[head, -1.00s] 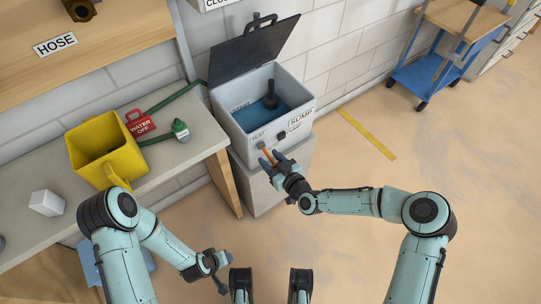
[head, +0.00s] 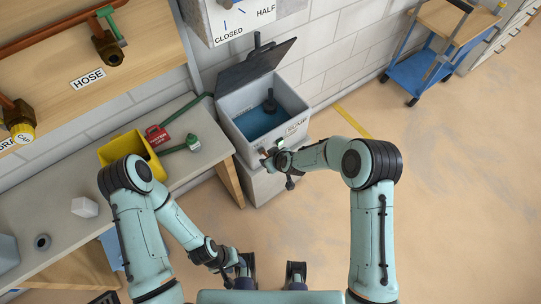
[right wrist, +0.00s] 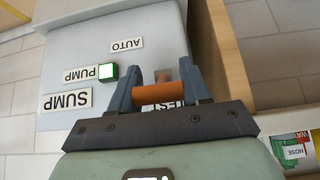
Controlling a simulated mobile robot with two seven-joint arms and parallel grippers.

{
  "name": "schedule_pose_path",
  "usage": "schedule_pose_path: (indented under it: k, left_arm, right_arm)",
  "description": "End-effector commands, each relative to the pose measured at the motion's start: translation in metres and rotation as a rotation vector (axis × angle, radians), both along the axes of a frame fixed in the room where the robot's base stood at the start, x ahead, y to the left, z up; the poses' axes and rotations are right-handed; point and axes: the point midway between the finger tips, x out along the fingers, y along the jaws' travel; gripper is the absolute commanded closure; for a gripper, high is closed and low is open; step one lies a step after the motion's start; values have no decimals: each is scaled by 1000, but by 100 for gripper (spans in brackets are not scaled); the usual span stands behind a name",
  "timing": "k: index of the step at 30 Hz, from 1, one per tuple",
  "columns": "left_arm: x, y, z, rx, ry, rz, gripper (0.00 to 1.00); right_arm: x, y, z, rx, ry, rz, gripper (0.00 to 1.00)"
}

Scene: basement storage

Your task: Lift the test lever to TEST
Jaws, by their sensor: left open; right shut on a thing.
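The test lever has an orange bar handle (right wrist: 160,93), seen close up in the right wrist view. My right gripper (right wrist: 161,88) is shut on it, a dark finger at each end. A TEST label (right wrist: 171,106) beneath is partly covered by the handle and gripper. In the head view my right gripper (head: 268,156) is at the front of the grey sump box (head: 272,139), hiding most of the lever. The lever's exact angle is hard to tell. My left gripper (head: 228,267) is open and empty, low in the picture, away from the box.
The box's dark lid (head: 252,68) is raised. A bench (head: 120,195) at left holds a yellow bucket (head: 150,150). A blue cart (head: 425,75) stands far right; floor between is clear.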

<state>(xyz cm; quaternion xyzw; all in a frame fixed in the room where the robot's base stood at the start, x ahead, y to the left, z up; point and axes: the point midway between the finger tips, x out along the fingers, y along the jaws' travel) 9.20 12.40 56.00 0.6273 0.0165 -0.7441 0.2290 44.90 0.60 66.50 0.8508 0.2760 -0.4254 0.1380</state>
Motion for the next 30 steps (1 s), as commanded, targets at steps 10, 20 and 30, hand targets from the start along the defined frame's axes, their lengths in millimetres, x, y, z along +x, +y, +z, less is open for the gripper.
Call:
schedule_pose_path:
  k: [10,20,30]
  left_arm:
    - [4,0,12,0,-6,0,57]
    - [4,0,11,1,-5,0,57]
    - [4,0,11,1,-5,0,57]
  right_arm:
    - [2,0,3,-30,39,0,100]
    - [1,0,2,-30,40,-1,47]
    - [1,0,3,-29,39,1,32]
